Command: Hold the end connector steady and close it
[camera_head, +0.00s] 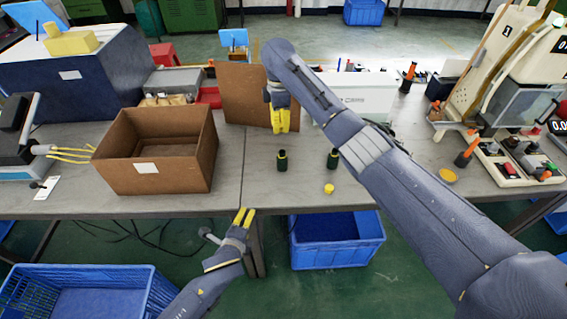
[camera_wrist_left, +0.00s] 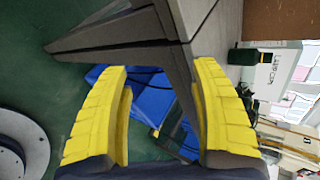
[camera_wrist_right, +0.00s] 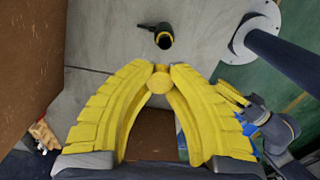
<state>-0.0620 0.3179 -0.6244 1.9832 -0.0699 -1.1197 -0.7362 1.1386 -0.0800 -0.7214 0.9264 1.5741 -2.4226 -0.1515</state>
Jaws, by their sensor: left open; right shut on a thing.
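A small yellow cap (camera_head: 328,188) lies near the front edge. My right gripper (camera_head: 280,131) is above the table behind the left connector. It is shut on a small round yellow piece (camera_wrist_right: 160,83) in the right wrist view, where one connector (camera_wrist_right: 164,38) stands beyond the fingertips, apart from them. My left gripper (camera_head: 245,215) is open and empty, low at the table's front edge; its fingers (camera_wrist_left: 163,85) are spread in the left wrist view.
An open brown box (camera_head: 118,176) stands left of the connectors. A brown panel (camera_head: 238,95) and a white box (camera_head: 372,98) stand behind. A blue crate (camera_head: 325,257) is below the table. An orange-yellow disc (camera_head: 447,176) and a control panel lie at right. The table's middle front is fairly clear.

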